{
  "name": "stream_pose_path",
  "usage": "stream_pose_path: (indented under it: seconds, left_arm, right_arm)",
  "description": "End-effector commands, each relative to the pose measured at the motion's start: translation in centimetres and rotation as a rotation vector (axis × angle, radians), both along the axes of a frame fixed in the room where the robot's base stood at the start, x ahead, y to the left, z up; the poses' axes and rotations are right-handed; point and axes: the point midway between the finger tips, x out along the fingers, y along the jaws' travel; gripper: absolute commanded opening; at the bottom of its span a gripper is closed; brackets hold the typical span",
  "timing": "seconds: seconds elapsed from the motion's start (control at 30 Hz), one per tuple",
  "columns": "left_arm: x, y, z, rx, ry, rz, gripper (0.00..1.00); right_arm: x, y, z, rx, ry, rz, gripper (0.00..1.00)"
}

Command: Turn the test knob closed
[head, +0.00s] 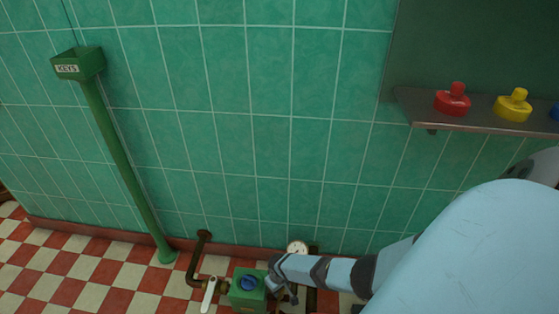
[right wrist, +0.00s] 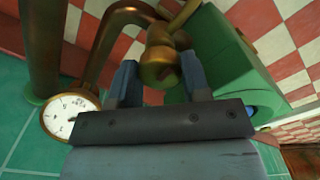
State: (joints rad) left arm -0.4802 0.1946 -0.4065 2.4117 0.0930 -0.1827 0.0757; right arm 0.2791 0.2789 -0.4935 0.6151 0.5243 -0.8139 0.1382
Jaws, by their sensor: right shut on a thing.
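My right gripper (right wrist: 160,82) is shut on a brass knob (right wrist: 158,66), which sits between its two blue-grey fingers in the right wrist view. I take this to be the test knob; no label on it is readable. It is on the brass pipework beside a green box (right wrist: 215,50). In the head view my right gripper (head: 277,277) reaches the right side of the green box (head: 249,297) near the floor and hides the knob there. A blue round knob (head: 249,283) is on the box top. My left gripper is not in view.
A white-faced gauge (head: 297,247) stands behind my gripper; it also shows in the right wrist view (right wrist: 68,114). A white lever (head: 208,294) is left of the box. A green KEYS post (head: 120,160) stands left. A shelf (head: 470,123) holds red and yellow objects.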

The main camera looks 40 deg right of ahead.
Motion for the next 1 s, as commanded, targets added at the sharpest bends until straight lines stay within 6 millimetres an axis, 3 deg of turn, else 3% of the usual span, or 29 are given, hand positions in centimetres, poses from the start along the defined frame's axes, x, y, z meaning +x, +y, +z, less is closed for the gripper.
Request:
stream_pose_path:
  seconds: [0.6,0.63,0.73,1.0]
  left_arm:
    - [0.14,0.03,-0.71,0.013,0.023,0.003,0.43]
    - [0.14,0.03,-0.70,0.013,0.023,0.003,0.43]
    - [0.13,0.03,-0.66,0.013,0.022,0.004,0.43]
    - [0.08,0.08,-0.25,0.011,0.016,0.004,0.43]
  right_arm:
    - [0.00,0.05,-0.01,0.001,0.000,-0.042,0.20]
    - [0.01,0.05,-0.01,0.001,0.000,-0.042,0.48]
    - [0.01,0.04,-0.01,0.001,0.000,-0.041,0.69]
    - [0.03,0.01,0.09,0.000,-0.001,-0.040,0.69]
